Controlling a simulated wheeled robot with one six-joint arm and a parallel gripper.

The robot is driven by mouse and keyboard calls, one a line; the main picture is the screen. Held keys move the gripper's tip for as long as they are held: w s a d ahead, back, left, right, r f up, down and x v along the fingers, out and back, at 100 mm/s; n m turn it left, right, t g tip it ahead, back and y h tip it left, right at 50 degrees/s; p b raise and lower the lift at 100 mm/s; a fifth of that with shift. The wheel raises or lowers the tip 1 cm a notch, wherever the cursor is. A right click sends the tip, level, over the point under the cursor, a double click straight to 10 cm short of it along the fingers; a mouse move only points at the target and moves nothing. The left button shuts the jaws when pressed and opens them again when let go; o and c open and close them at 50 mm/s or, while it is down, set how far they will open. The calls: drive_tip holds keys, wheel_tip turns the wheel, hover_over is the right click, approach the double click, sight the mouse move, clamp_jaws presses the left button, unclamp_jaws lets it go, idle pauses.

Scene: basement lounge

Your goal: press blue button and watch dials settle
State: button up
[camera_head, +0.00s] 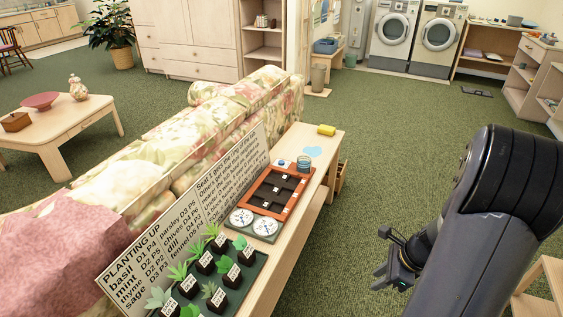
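Two round white dials, the left one (241,217) and the right one (265,226), sit side by side on a green base on the narrow wooden table (285,258) behind the sofa. A small blue spot (283,162) shows on a pale piece at the far end of the orange tray; it may be the blue button, but it is too small to be sure. The dial needles are too small to read. My gripper (382,277) hangs over the carpet to the right of the table, apart from everything; its finger gap is unclear.
The orange tray (252,196) has dark compartments. Several labelled potted herbs (205,263) stand nearer, beside a text board (150,248). Carpet right of the table is open.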

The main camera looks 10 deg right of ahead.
drive_tip(key=w+a+n, duration=0.1)
drive_tip(key=w+a, duration=0.1)
drive_tip(key=w+a+n+g, duration=0.1)
drive_tip(key=a, duration=0.2)
drive_tip(key=w+a+n, duration=0.2)
drive_tip(key=shift+w+a+g, duration=0.2)
drive_tip(key=shift+w+g, duration=0.15)
drive_tip(key=shift+g, duration=0.05)
clamp_jaws()
drive_tip(key=w+a+r+n+h, duration=0.1)
drive_tip(key=a+n, duration=0.4)
drive_tip(key=a, duration=1)
drive_tip(key=w+a+r+n+h, duration=0.1)
drive_tip(key=w+a+n+h, duration=0.2)
drive_tip(key=a, duration=1.3)
drive_tip(key=n, duration=0.3)
drive_tip(key=shift+w+g+b, duration=0.25)
drive_tip(key=shift+g+b, duration=0.05)
drive_tip(key=shift+b, duration=0.05)
